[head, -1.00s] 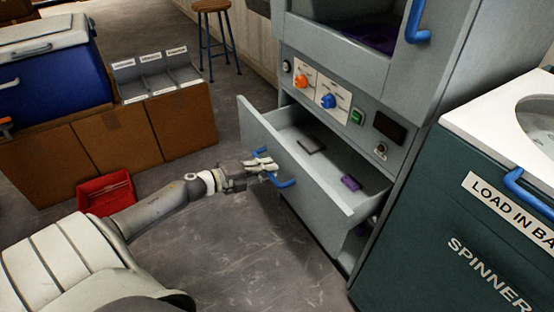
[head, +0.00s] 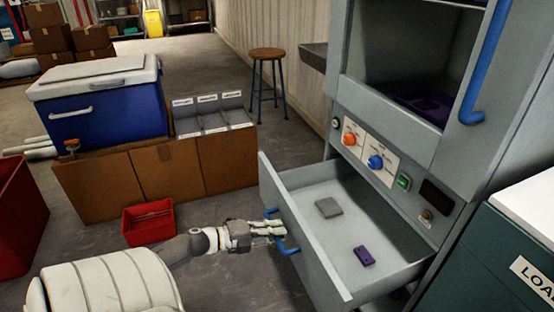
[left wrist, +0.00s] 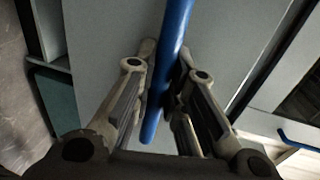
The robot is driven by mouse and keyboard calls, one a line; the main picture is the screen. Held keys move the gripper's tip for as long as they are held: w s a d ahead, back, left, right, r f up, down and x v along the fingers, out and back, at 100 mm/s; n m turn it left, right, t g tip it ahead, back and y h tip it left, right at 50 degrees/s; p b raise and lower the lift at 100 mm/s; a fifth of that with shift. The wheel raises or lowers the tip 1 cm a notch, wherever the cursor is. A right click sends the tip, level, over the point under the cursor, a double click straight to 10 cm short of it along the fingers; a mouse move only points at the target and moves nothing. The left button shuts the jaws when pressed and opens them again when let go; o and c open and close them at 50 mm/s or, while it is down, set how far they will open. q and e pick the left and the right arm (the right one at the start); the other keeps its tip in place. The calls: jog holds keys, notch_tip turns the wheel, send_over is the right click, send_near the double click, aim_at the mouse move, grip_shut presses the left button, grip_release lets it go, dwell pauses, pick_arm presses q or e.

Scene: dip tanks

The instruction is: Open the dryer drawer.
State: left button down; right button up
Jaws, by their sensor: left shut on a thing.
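The dryer drawer (head: 301,246) is pulled well out of the grey dryer cabinet (head: 384,205). A flat grey block (head: 328,208) and a small purple block (head: 364,255) lie apart on its floor. My left gripper (head: 272,230) is at the drawer's front, shut on the blue handle (head: 288,248). In the left wrist view the blue handle (left wrist: 168,72) runs between the two fingers of my left gripper (left wrist: 162,88). My right gripper is not in view.
A red bin (head: 149,221) stands on the floor behind my left arm. Cardboard boxes (head: 120,183) bearing a blue cooler (head: 100,113) stand at the left. The spinner (head: 490,265) stands right of the dryer. Some floor is clear beyond the drawer, near the stool (head: 267,56).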

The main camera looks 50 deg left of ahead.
pick_arm(q)
jog(key=c, duration=1.5)
grip_release()
jog(key=shift+o, duration=0.2)
jog(key=v, duration=1.2)
jog(key=shift+f, duration=0.15)
